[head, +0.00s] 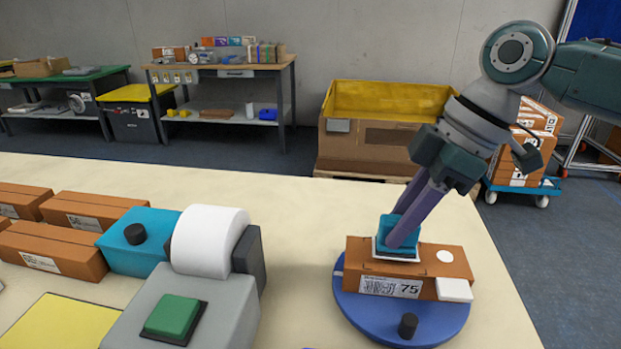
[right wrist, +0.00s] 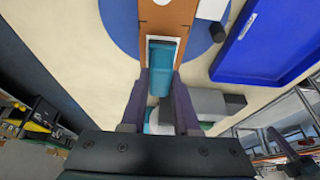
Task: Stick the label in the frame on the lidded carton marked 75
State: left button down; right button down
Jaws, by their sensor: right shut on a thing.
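The carton marked 75 (head: 425,289) lies on a round blue turntable (head: 360,308) and carries a barcode label with "75" on its front side. It also shows in the right wrist view (right wrist: 170,17). My right gripper (head: 402,240) points down and is shut on a teal block (head: 388,229), also in the right wrist view (right wrist: 161,68). The block is over a white-edged frame (head: 382,254) on the carton's top, and seems to touch it. Whether a label is under the block is hidden. My left gripper is out of view.
A grey machine with a white roll (head: 208,242) and a green button (head: 175,316) stands left of the turntable. Several cartons (head: 55,247) and a yellow pad (head: 47,325) are farther left. A blue tray (right wrist: 262,45) shows in the right wrist view. The turntable has a black knob (head: 407,326).

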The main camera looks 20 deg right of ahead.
aim_at(383, 218)
jog(key=shift+f+b, duration=0.4)
jog(key=shift+f, duration=0.2)
dwell(0.9)
jog(key=shift+f, duration=0.1)
dwell(1.3)
notch_tip(383, 218, up, 7)
jog(key=p, duration=0.8)
